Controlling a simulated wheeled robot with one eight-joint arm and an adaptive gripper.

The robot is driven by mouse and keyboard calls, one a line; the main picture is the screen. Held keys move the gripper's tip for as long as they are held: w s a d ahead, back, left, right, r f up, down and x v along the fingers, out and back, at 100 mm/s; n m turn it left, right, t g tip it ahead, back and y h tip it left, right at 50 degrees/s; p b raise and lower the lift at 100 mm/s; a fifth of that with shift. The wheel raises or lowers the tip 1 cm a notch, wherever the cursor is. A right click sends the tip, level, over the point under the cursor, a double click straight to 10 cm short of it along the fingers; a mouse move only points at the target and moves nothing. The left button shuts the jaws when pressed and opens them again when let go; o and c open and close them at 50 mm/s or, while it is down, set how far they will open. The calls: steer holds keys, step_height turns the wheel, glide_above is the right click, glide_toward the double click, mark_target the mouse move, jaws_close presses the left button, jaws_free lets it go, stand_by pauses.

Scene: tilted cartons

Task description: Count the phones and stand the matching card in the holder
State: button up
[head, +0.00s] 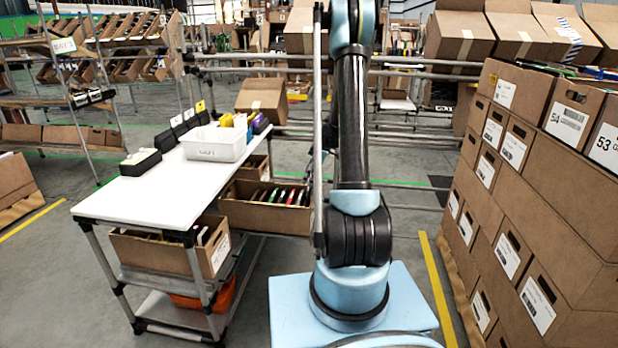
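A white-topped cart (135,195) stands left of my arm. A black block (140,162) lies near its left edge, with no upright card visible in it; it may be the holder. Behind it is a row of black blocks (166,140), several with small upright cards (177,121), mostly white and one yellow (200,106). Their markings are too small to read. An open carton (265,216) beside the cart holds several thin dark flat items (285,196) on edge, possibly phones; I cannot tell their number. My arm rises out of the top of the picture, and my gripper is not in view.
A white bin (214,146) and yellow and purple items (260,123) stand at the cart's back. Another carton (165,250) sits on its lower shelf. Stacked cartons (560,190) wall the right side. Grey floor (410,190) is clear between.

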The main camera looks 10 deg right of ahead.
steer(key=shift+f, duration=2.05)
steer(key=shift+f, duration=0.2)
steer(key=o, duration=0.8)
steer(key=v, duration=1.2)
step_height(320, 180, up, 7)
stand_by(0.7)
